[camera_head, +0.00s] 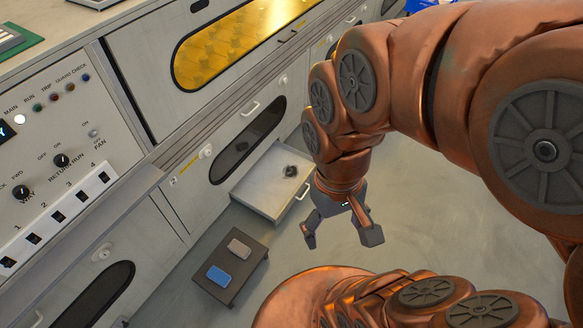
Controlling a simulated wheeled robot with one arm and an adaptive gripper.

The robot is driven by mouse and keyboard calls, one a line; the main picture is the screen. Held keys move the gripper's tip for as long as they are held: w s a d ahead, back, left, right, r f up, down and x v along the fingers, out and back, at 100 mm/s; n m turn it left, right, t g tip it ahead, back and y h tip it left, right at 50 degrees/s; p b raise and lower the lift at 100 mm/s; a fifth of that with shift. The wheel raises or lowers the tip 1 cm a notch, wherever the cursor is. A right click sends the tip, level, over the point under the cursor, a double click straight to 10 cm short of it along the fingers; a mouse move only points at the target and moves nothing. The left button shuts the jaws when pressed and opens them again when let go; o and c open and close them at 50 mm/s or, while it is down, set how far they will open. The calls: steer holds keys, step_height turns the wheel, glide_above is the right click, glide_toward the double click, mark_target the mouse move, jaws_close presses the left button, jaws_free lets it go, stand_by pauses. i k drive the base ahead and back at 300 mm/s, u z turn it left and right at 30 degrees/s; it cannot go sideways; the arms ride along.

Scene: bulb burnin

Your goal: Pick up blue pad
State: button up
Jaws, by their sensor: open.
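The blue pad (219,276) lies flat on a small dark low table (235,290), near its front left. A grey-beige pad (239,248) lies beside it on the same table, a little behind and apart from it. My gripper (341,241) is open with nothing between its fingers. It hangs above the floor to the right of the table, clear of both pads.
An open drawer (255,200) with a small dark object (290,171) juts out behind the low table. A control panel (60,130) with knobs and lamps fills the left. Bare floor (430,210) lies to the right.

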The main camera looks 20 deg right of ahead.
mark_target(222, 279)
steer(key=u, duration=3.4)
steer(key=i, duration=2.3)
steer(key=z, duration=3.4)
